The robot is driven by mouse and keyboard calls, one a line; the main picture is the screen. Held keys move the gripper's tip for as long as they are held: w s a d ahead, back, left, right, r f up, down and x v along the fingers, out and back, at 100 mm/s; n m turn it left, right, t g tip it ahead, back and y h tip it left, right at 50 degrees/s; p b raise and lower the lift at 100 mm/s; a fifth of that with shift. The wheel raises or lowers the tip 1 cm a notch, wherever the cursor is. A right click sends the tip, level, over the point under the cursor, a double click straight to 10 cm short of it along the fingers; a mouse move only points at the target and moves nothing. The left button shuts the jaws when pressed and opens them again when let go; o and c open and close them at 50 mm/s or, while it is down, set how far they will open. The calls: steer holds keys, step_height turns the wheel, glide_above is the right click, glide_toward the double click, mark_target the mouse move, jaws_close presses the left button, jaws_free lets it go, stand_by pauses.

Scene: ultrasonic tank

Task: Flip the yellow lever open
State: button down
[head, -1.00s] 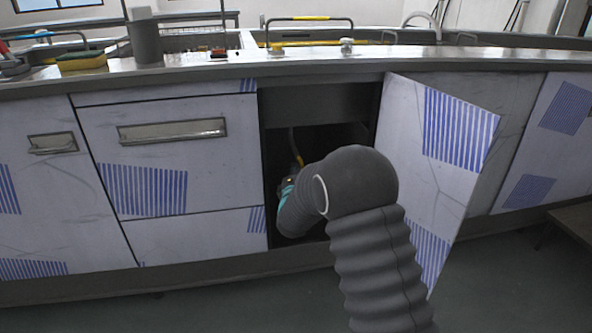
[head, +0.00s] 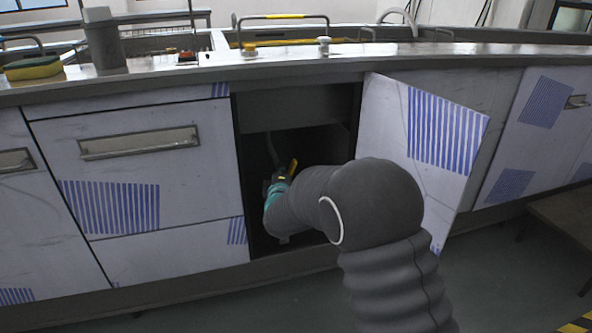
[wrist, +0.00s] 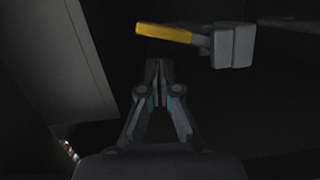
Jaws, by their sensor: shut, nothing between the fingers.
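The yellow lever (wrist: 165,33) shows in the wrist view above my gripper, lying nearly level, its right end joined to a grey valve body (wrist: 233,46) on a pipe. My gripper (wrist: 158,64) is shut and empty. Its fingertips are just below the lever in the picture; I cannot tell whether they touch it. In the head view the lever (head: 293,167) is a small yellow bar inside the open cabinet, beside the teal-ringed end of my arm. My arm hides much of the valve there.
The cabinet door (head: 425,140) stands open on the right of the opening. A drawer front (head: 140,150) borders it on the left. The counter (head: 330,66) runs above. The cabinet inside is dark, and a pale panel (wrist: 50,65) stands at left in the wrist view.

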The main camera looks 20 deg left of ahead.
steer(key=shift+d+r, duration=0.1)
steer(key=shift+r, duration=0.05)
steer(key=s+r+p, duration=0.1)
steer(key=s+p, duration=0.1)
steer(key=s, duration=0.9)
steer(key=shift+s+r, duration=0.25)
steer(key=shift+r, duration=0.15)
steer(key=shift+d, duration=0.1)
